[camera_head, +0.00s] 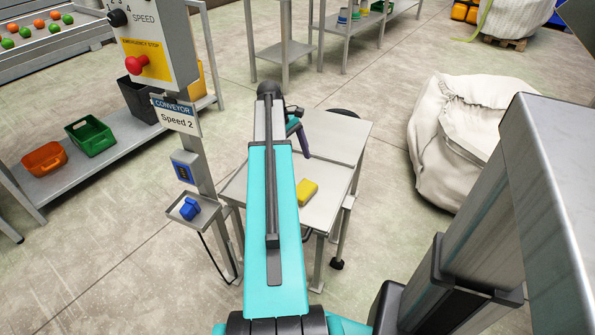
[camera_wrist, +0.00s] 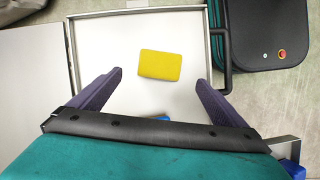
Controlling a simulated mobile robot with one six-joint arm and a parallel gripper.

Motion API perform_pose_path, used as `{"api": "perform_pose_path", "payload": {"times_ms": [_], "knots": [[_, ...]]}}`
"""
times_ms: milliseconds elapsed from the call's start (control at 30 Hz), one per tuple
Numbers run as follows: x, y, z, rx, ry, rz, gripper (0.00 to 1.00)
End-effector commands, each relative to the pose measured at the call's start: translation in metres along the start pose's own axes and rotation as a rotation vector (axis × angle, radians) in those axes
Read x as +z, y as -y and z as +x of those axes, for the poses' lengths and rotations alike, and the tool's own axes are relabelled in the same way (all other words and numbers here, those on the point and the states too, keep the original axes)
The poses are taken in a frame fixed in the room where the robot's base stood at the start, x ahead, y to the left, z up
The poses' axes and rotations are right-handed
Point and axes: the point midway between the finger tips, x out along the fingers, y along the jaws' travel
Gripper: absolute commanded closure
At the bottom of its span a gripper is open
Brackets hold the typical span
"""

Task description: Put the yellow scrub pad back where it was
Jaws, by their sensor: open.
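The yellow scrub pad (camera_head: 307,192) lies flat on the near tray top of a small metal cart (camera_head: 334,185). In the wrist view the pad (camera_wrist: 160,65) lies on the pale tray, beyond and between the two purple fingers of my gripper (camera_wrist: 160,79). The fingers are wide apart with nothing between them, and the pad looks untouched. In the head view one finger of my gripper (camera_head: 302,142) shows above the cart; my arm hides the rest. A blue thing (camera_wrist: 161,118) peeks out above my gripper's body in the wrist view, mostly hidden.
A control post with a red emergency button (camera_head: 137,65) stands left of the cart, with a blue object (camera_head: 189,207) on its small shelf. A white sack (camera_head: 460,135) stands to the right. Green (camera_head: 89,136) and orange (camera_head: 44,158) bins sit on a low shelf.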

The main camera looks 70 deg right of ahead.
Motion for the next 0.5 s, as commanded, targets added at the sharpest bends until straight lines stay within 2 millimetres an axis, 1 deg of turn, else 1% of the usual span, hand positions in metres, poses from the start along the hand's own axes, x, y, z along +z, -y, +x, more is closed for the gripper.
{"api": "perform_pose_path", "payload": {"times_ms": [33, 200, 500], "knots": [[0.0, -0.001, -0.008, 0.0, 0.0, 0.0, 0.04], [0.0, 0.0, -0.021, 0.0, 0.0, 0.0, 0.04], [0.0, 0.0, -0.024, 0.0, 0.0, 0.0, 0.04]]}}
